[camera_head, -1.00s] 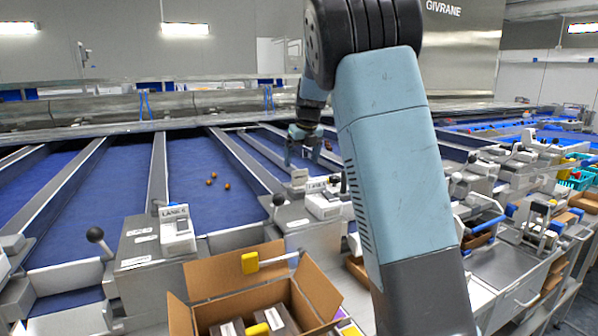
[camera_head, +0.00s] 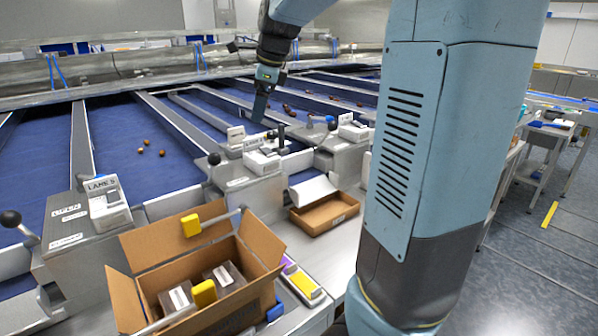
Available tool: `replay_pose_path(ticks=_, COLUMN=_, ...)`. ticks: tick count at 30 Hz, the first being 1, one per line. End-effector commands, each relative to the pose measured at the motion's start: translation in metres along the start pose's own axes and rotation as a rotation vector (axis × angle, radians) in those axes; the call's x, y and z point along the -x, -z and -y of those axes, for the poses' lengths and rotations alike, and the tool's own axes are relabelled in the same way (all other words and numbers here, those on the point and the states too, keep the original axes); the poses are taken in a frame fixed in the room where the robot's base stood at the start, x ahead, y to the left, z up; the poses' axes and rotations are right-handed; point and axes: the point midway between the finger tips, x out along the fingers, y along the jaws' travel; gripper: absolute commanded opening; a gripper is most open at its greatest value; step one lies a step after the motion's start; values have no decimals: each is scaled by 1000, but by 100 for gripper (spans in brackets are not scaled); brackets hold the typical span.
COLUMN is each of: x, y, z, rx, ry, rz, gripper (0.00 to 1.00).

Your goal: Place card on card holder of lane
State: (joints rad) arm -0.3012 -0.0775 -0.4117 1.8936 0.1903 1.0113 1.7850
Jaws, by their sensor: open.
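My gripper (camera_head: 260,114) hangs over the lane ends near the middle of the view, small and seen from the side. It is open, and no card shows in it. Just below and left of it, a small white upright piece (camera_head: 235,136) stands by a white lane unit (camera_head: 262,161). I cannot tell whether this piece is the card or the card holder. A nearer white lane unit (camera_head: 107,204) with a lane label stands on a grey housing at the left. No other card can be made out for certain.
An open cardboard box (camera_head: 153,243) with dark packs and yellow-headed tools stands in front. A shallow carton (camera_head: 325,213) lies right of it. Black-knobbed levers (camera_head: 214,159) stick up by the lanes. Several dates (camera_head: 147,142) lie on the blue belt.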

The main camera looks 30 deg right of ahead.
Motion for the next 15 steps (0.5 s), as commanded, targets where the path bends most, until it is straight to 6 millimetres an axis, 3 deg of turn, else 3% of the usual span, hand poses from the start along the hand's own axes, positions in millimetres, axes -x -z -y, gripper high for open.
replay_pose_path(ticks=6, x=25, y=22, z=-63, rx=445, ry=30, rz=15, gripper=90)
replay_pose_path(ticks=15, x=41, y=48, z=-151, rx=1079, ry=81, rz=-34, gripper=90)
